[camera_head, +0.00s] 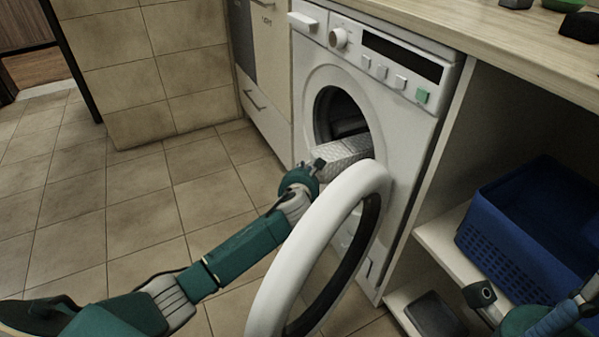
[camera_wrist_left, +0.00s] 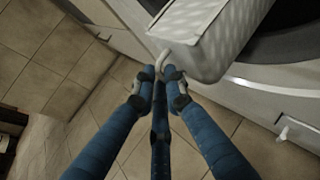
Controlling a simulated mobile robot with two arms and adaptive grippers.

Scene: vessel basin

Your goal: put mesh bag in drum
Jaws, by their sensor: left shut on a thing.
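The mesh bag (camera_head: 342,156), a pale grey, dotted, box-like bundle, is at the mouth of the washing machine's drum (camera_head: 338,112). Its far end overlaps the dark opening and its near end sticks out. My left gripper (camera_head: 318,165) is shut on the bag's near end. In the left wrist view the fingers (camera_wrist_left: 164,74) close at a small white loop on the corner of the bag (camera_wrist_left: 200,38). How deep the bag reaches inside is hidden. My right gripper (camera_head: 566,315) is partly in view at the lower right, away from the bag; its fingertips are unclear.
The round white door (camera_head: 272,285) stands open in front of the machine (camera_head: 400,115), close beside my left forearm. A blue basket (camera_head: 510,245) sits on the shelf at right. Dark and green items lie on the counter (camera_head: 500,35). The tiled floor at left is clear.

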